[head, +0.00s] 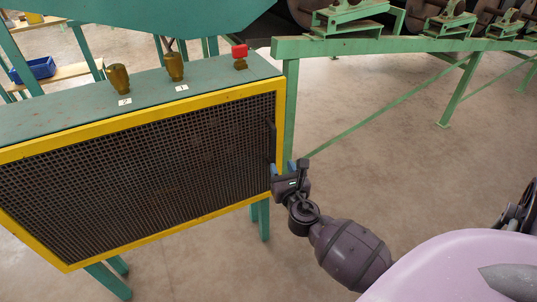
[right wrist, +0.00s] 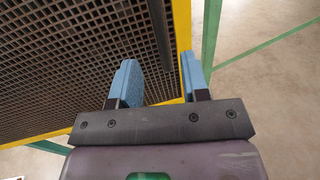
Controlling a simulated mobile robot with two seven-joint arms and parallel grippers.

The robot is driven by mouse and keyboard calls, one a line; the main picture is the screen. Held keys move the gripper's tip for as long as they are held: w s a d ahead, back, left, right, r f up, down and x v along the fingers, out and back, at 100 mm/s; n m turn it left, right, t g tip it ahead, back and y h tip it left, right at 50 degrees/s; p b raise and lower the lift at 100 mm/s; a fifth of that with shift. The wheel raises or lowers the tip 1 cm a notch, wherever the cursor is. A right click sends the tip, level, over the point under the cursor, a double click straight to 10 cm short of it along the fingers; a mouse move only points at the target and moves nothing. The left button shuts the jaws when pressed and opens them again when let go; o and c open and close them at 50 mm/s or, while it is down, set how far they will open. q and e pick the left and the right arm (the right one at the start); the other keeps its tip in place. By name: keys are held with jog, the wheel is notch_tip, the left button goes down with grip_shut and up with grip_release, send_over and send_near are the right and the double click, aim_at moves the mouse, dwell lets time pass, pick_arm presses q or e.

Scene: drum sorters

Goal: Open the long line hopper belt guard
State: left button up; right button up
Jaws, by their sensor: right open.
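The belt guard is a dark mesh panel in a yellow frame (head: 140,118) on the front of the green hopper stand. It sits flat against the stand and looks closed. A thin dark upright bar, seemingly its handle (head: 272,142), runs along the mesh near the right frame edge. My right gripper (head: 284,168) is at the guard's right edge, near the bar's lower end. In the right wrist view its blue fingers (right wrist: 160,78) are apart, with the dark bar (right wrist: 159,35) and yellow frame (right wrist: 182,30) showing between them. I cannot tell whether they touch. My left gripper is out of view.
Two brass-coloured knobs (head: 174,66) and a red-topped one (head: 240,53) stand on the green top ledge (head: 60,112). A green rail frame (head: 400,46) with rollers runs behind at right. A blue bin (head: 34,70) is far left. Floor at right is clear.

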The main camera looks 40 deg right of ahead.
aim_at(274, 150)
jog(key=b+x, duration=0.1)
jog(key=x, duration=0.9)
jog(key=shift+w+d+b, duration=0.15)
jog(key=shift+w+b, duration=0.15)
jog(key=shift+w, duration=0.15)
grip_shut()
